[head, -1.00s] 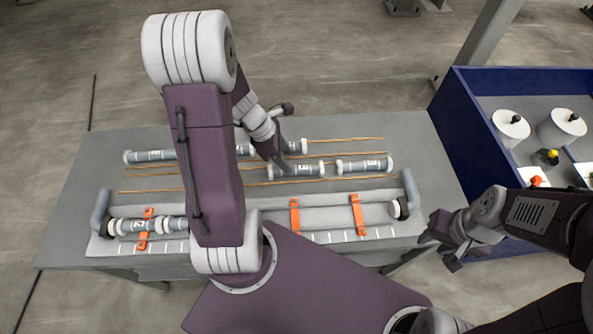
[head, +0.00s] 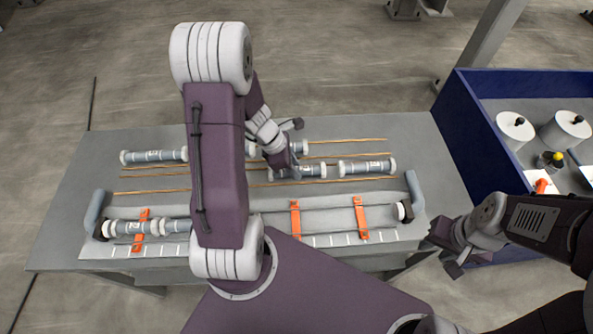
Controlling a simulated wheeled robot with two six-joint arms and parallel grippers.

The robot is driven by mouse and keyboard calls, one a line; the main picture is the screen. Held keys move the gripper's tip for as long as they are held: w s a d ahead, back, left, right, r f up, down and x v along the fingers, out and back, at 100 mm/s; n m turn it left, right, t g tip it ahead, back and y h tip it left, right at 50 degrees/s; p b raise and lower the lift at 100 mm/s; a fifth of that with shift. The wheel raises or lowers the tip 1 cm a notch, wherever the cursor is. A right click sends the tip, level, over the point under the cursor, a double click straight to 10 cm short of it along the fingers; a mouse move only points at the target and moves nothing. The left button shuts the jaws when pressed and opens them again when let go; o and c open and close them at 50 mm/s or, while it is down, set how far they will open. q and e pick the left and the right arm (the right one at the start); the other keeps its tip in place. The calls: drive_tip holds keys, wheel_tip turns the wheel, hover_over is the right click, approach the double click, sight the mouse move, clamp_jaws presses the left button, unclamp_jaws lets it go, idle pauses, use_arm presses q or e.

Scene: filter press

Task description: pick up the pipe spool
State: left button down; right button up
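Several grey pipe spools with white end collars lie on the table. One spool (head: 312,171) lies in the middle, with my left gripper (head: 285,170) reaching down over its left half. The gripper's fingers are small and partly hidden, so I cannot tell whether they are closed on it. Other spools lie at the left (head: 153,156), at the right (head: 367,167) and behind the gripper (head: 322,147). Two more spools (head: 130,228) (head: 176,226) sit end to end in the fixture at the front left. My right gripper (head: 446,252) is open and empty off the table's right front corner.
Thin copper-coloured rods (head: 345,140) run along the grey table (head: 80,180). Orange straps (head: 361,217) cross the front fixture, which has grey elbows (head: 415,190) at its ends. A blue-walled bin (head: 470,135) with white rolls (head: 514,130) stands at the right.

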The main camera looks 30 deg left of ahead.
sight(301, 168)
use_arm(q)
wheel_tip(301, 168, up, 4)
drive_tip(key=shift+r+p, duration=0.1)
drive_tip(key=shift+p, duration=1.05)
drive_tip(key=s+d+r+b, duration=0.3)
drive_tip(key=s+d+r, duration=0.3)
drive_tip(key=s+d, duration=0.2)
drive_tip(key=shift+d+r, duration=0.2)
drive_tip(key=shift+r, duration=0.2)
